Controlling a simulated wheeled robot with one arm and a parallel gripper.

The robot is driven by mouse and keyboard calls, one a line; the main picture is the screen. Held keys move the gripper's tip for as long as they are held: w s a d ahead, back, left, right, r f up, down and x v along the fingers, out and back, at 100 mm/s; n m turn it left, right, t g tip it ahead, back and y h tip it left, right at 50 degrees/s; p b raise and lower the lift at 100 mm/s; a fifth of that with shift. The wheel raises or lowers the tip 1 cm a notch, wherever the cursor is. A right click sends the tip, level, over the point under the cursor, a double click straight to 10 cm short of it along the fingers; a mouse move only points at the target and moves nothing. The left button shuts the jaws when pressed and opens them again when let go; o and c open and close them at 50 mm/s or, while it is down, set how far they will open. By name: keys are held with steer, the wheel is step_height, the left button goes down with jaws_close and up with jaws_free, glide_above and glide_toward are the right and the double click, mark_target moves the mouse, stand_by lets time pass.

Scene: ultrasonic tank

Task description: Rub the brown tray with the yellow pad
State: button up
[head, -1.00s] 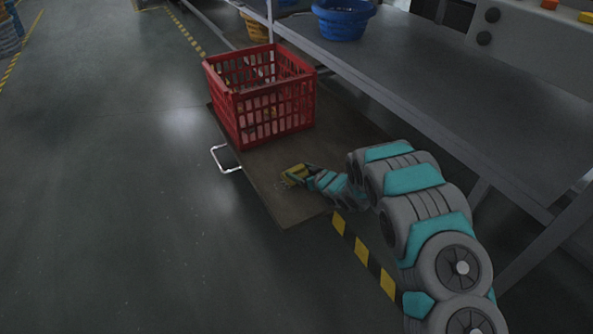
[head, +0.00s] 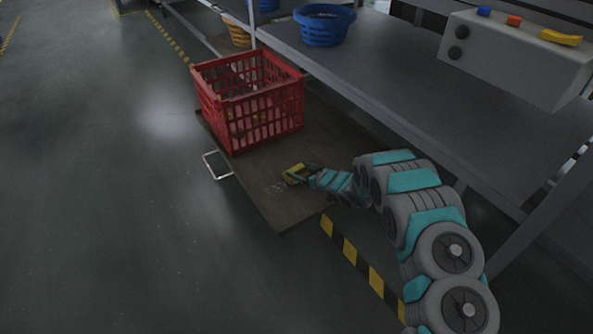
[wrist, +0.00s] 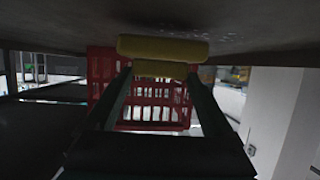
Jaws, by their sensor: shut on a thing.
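The brown tray (head: 255,195) is a flat, dark board with a white handle, low beside the grey table. Pale specks (head: 275,187) lie on its bare front part. My gripper (head: 309,174) is shut on the yellow pad (head: 294,174) and holds it low over that part, just right of the specks. In the wrist view the yellow pad (wrist: 162,48) sits between the fingers, against or very close to the tray surface (wrist: 240,30), which fills the top. Whether pad and tray touch is hard to tell. The pad's underside is hidden.
A red crate (head: 250,103) with things inside stands on the tray's back part. The grey table (head: 420,120) runs along the right, with a blue basket (head: 324,28) and a control box (head: 515,55) on it. Open floor (head: 110,220) lies left.

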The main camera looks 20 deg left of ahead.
mark_target(302, 175)
steer(key=shift+w+d+f, duration=0.1)
steer(key=shift+d+f, duration=0.1)
steer(key=shift+d, duration=0.05)
steer(key=shift+r, duration=0.1)
steer(key=shift+r+p, duration=1.6)
steer(key=shift+r, duration=1.45)
steer(key=shift+r, duration=0.1)
step_height(302, 175, up, 3)
steer(key=shift+f+p, duration=0.1)
steer(key=shift+p, duration=1)
